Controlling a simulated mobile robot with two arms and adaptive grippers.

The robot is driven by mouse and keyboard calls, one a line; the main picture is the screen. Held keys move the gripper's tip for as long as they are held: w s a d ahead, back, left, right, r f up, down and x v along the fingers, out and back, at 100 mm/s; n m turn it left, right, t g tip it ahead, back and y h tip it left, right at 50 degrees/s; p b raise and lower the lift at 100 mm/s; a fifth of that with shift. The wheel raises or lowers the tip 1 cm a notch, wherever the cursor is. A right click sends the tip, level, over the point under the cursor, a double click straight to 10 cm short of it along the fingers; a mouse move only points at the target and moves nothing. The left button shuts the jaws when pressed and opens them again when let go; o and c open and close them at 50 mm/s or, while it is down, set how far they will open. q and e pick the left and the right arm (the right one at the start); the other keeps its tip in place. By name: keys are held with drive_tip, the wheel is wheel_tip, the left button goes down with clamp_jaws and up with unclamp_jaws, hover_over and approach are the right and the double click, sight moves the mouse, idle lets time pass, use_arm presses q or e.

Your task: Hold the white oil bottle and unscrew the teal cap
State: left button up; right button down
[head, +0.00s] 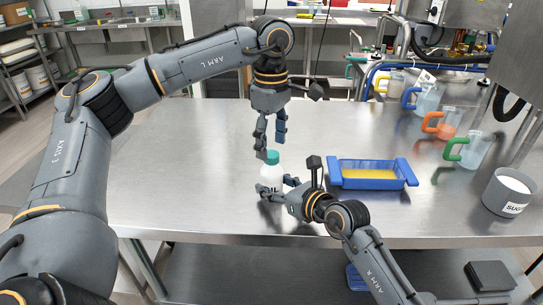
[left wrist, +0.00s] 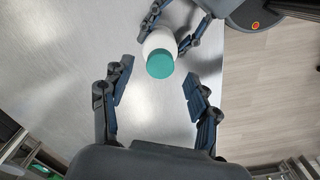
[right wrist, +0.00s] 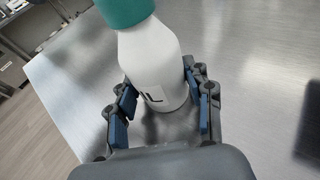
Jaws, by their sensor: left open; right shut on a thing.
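The white oil bottle (head: 271,178) stands on the steel table, upright or nearly so, with the teal cap (head: 271,157) on its top. My right gripper (head: 278,187) is shut on the bottle's body from the right. In the right wrist view its fingers lie on both sides of the white bottle (right wrist: 150,65), below the teal cap (right wrist: 123,12). My left gripper (head: 270,146) points down above the bottle, open and empty. In the left wrist view the teal cap (left wrist: 160,64) shows just beyond the gap between its spread fingers, apart from them.
A blue tray (head: 333,174) with yellow content is right of my right gripper. Several pitchers with coloured handles, such as an orange-handled one (head: 449,124), line the right side, near a grey sugar tub (head: 509,192). The table left of the bottle is clear.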

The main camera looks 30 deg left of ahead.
sight(273, 156)
use_arm(q)
drive_tip(key=shift+f, duration=1.45)
clamp_jaws()
